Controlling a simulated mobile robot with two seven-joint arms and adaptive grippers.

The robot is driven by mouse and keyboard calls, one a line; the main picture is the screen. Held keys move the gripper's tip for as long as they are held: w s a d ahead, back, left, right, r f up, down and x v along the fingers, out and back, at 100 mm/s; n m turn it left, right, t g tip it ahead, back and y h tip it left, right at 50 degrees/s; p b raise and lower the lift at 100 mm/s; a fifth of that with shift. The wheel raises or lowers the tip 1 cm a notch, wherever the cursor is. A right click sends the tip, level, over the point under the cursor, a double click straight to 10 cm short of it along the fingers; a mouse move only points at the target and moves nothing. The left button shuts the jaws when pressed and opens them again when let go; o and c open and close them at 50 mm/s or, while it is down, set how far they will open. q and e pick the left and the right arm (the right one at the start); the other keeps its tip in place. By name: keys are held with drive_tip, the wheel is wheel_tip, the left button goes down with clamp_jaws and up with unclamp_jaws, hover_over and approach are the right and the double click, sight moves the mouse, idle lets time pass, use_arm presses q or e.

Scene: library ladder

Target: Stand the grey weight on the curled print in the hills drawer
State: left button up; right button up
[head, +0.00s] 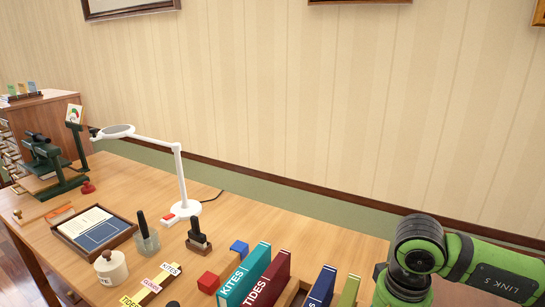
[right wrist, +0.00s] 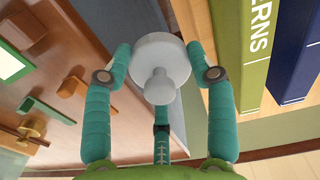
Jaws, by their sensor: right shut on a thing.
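The grey weight (right wrist: 159,66), a pale round body with a small knob, is in the right wrist view. My right gripper (right wrist: 160,62) is shut on it, with the teal fingers on either side and the knob toward the camera. In the head view my right arm shows at the lower right, and its gripper is below the frame. My left gripper is in neither view. I cannot make out the hills drawer or the curled print in either view.
Upright books, including a teal KITES book (head: 243,277) and a TIDES book (head: 268,280), stand near the desk's front. A white lamp (head: 181,190), a framed tray (head: 94,228) and a green press (head: 50,165) occupy the desk (head: 300,238). Wooden fronts with a brass knob (right wrist: 30,130) show in the wrist view.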

drive_tip(key=n, duration=0.1)
drive_tip(key=s+a+n, duration=0.1)
drive_tip(key=a+n, duration=0.1)
drive_tip(key=n, duration=0.1)
drive_tip(key=shift+s+a+f, duration=0.2)
drive_tip(key=shift+s+a, duration=0.05)
drive_tip(key=shift+d, duration=0.1)
